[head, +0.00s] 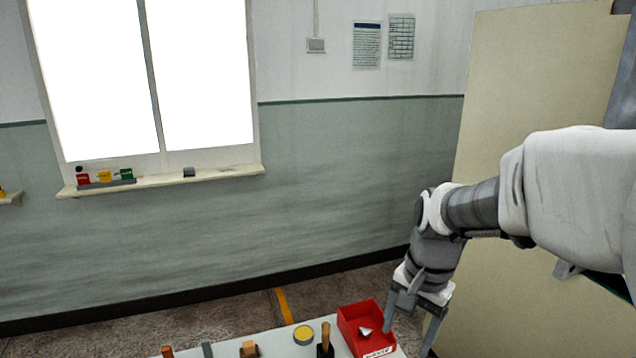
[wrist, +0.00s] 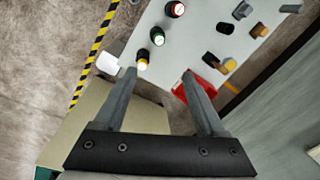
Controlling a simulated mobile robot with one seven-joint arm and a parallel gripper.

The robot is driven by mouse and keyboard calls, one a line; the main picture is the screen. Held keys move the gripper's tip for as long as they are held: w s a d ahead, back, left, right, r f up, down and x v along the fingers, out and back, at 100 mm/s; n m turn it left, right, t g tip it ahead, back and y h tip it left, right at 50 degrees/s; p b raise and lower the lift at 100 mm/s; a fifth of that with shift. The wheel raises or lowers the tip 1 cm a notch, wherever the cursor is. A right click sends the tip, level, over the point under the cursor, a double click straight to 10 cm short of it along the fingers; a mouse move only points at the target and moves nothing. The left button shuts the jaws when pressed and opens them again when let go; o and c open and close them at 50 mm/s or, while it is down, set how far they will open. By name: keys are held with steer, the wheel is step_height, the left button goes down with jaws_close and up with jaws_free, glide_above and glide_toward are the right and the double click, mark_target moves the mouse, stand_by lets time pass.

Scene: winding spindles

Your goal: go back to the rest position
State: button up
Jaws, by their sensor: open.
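My gripper (head: 408,338) hangs at the lower right of the head view, beside the right side of a red bin (head: 346,336). In the wrist view my gripper (wrist: 159,73) has its two fingers wide apart with nothing between them. A pale piece (head: 365,331) lies in the red bin. The bin also shows in the wrist view (wrist: 209,88), partly hidden behind the right finger. My arm reaches in from the right edge of the head view.
The white table (head: 272,346) holds a yellow-topped round piece (head: 303,334), a wooden-handled tool (head: 325,338) and a wooden block (head: 249,348). Red (wrist: 175,9), green (wrist: 157,36) and yellow-topped (wrist: 142,62) pieces stand along its other side. A tall beige panel (head: 530,80) stands at right.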

steer(key=s+a+r+n+t, duration=0.1)
steer(key=s+r+n+t, duration=0.4)
steer(key=s, duration=0.7)
step_height(320, 180, up, 2)
steer(key=n, duration=0.3)
steer(key=shift+s+a+r+n+h, duration=0.15)
steer(key=shift+s+a+n+h, duration=0.15)
steer(key=shift+h, duration=0.1)
